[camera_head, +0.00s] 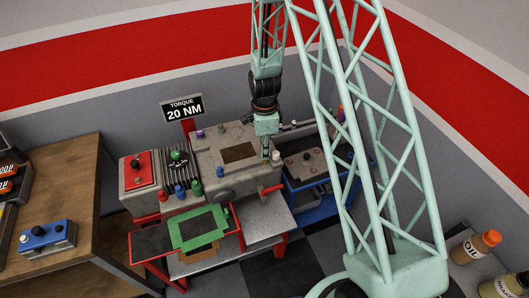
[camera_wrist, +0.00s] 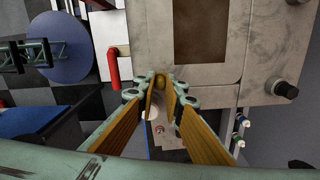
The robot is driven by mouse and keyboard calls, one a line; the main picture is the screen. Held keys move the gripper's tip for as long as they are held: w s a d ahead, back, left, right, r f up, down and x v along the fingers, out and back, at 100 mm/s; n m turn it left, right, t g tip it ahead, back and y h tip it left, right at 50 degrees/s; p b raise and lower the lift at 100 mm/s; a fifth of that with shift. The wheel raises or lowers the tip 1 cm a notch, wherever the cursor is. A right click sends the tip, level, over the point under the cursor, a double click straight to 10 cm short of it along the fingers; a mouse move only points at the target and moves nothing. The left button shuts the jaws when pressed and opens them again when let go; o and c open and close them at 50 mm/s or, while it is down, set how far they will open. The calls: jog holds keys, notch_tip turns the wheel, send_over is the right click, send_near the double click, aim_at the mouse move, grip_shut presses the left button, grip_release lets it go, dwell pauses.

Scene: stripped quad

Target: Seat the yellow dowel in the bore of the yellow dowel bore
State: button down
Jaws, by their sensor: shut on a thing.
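My gripper (camera_head: 266,151) hangs at the right edge of the grey machine block (camera_head: 219,136). In the head view the dowel is too small to tell clearly. The wrist view shows the block (camera_wrist: 262,84) beside and beyond the fingertips, with a brown recess (camera_wrist: 202,28) in its face. I cannot make out the yellow dowel bore in either view; the fingers may hide it.
A red-handled lever (camera_head: 272,189) sticks out at the block's front right. A white cylinder (camera_head: 276,156) stands close beside my gripper. A blue cart (camera_head: 313,205) stands to the right. A red-topped box (camera_head: 139,171) and several coloured knobs are left. A green frame (camera_head: 197,229) lies in front.

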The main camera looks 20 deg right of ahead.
jog(key=shift+f, duration=0.2)
jog(key=c, duration=2.7)
grip_release()
jog(key=shift+r, duration=0.2)
notch_tip(320, 180, up, 12)
jog(key=shift+f+b, duration=0.1)
jog(key=shift+b, duration=0.85)
jog(key=shift+r, duration=0.2)
